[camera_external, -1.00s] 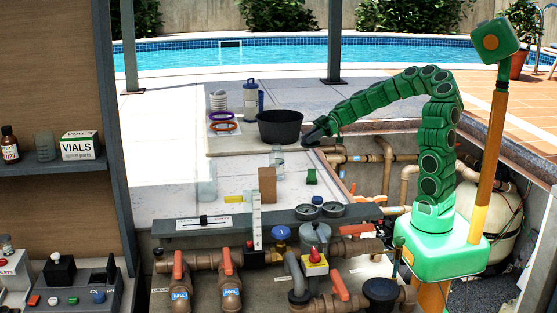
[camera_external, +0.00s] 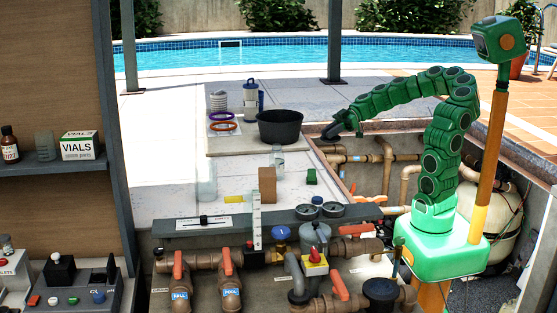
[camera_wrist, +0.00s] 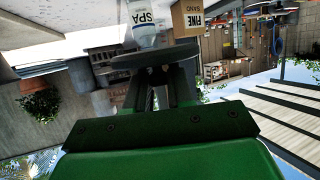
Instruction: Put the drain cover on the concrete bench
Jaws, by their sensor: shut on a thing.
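My gripper (camera_external: 341,125) is at the right of the black tub, above the pipe pit's back edge. In the wrist view its fingers (camera_wrist: 157,85) are shut on a dark, flat, round disc, which looks like the drain cover (camera_wrist: 130,61). It is seen nearly edge-on there. A pale concrete surface (camera_external: 170,165), which seems to be the concrete bench, lies to the left of my gripper.
The black tub (camera_external: 279,129), purple ring (camera_external: 220,115), orange ring (camera_external: 222,127) and blue-white bottle (camera_external: 251,94) stand at the back. A brown box (camera_external: 267,185), clear bottle (camera_external: 277,158) and green block (camera_external: 311,177) stand nearer. Pipes (camera_external: 357,158) run below my arm.

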